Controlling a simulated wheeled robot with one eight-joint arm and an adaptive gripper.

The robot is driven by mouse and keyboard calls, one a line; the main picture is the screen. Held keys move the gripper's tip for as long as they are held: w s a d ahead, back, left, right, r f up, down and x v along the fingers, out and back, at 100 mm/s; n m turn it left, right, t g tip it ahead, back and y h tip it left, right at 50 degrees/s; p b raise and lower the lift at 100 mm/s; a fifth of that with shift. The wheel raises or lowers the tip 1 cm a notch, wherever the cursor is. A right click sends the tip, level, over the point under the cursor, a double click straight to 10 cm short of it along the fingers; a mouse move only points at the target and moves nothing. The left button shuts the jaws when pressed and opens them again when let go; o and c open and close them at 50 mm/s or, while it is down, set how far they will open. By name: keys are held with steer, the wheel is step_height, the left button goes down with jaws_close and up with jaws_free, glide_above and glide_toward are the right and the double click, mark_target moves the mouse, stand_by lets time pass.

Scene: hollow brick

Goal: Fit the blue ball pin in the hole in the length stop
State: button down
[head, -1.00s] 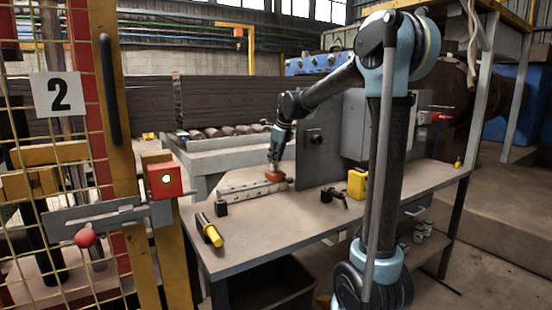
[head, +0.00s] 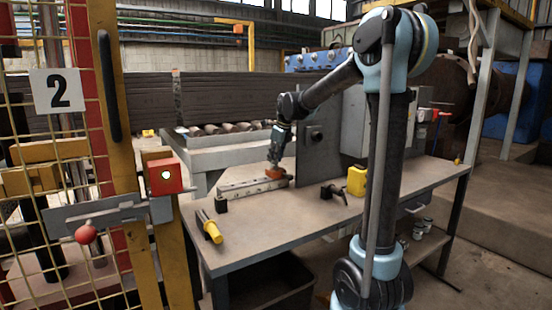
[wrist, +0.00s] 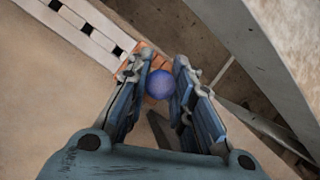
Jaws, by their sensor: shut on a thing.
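In the wrist view the blue ball pin (wrist: 160,84) shows as a round blue head between the two fingers of my gripper (wrist: 160,88). The fingers are shut on it. Below it lies the orange-brown length stop (wrist: 146,58), partly covered by the fingers and the ball. The stop sits at the end of a pale rail with dark slots (wrist: 98,29). In the head view my gripper (head: 273,164) points down at the orange stop (head: 276,173) on the bench. The pin's lower end and the hole are hidden, so I cannot tell whether the pin is in the hole.
The grey bench (head: 285,222) holds a yellow-handled tool (head: 212,230), a dark clamp-like piece (head: 333,193) and a yellow block (head: 357,181). A grey upright panel (head: 318,140) stands close to the right of my gripper. The bench front is mostly clear.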

steer(key=shift+f, duration=0.5)
steer(key=c, duration=1.3)
jaws_free()
steer(key=v, duration=1.2)
steer(key=shift+w, duration=0.1)
steer(key=shift+f, duration=0.1)
